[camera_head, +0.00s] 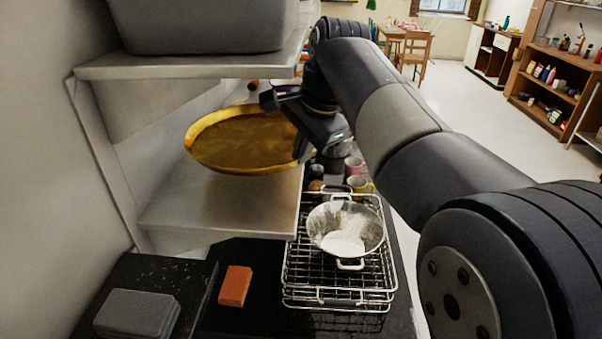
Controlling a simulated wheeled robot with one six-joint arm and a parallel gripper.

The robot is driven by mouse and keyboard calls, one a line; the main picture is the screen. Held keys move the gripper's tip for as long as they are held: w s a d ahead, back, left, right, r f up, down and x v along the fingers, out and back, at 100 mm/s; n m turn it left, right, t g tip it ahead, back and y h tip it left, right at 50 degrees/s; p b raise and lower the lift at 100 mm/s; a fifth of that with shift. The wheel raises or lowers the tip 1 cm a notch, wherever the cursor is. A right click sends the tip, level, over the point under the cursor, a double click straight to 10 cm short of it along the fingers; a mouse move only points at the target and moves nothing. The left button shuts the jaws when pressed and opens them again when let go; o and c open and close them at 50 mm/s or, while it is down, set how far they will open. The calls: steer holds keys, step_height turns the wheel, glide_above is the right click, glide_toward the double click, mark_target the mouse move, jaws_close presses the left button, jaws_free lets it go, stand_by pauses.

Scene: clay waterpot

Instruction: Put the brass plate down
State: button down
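The brass plate (240,141) is a wide, round, golden dish in the middle left of the head view. It is level or nearly so, above the lower wall shelf (205,215). I cannot tell whether its underside touches that shelf. My gripper (296,125) is at the plate's right rim, with one dark finger above the rim and another part beside it. It appears shut on the rim, though the far side of the grip is hidden by my arm.
An upper shelf (190,66) holding a grey bin (200,22) hangs over the plate. Below, a wire rack (340,285) holds a metal colander (345,230). Mugs (360,184) stand behind it. An orange brick (235,286) and a grey block (137,314) lie at the front.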

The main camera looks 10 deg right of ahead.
step_height(320, 180, down, 5)
steer(key=shift+s+d+r, duration=0.1)
steer(key=shift+d, duration=0.05)
steer(key=shift+f, duration=0.55)
steer(key=c, duration=1.7)
jaws_free()
steer(key=shift+f, duration=0.1)
steer(key=v, duration=0.7)
steer(key=shift+r, duration=0.3)
steer(key=shift+f, duration=0.1)
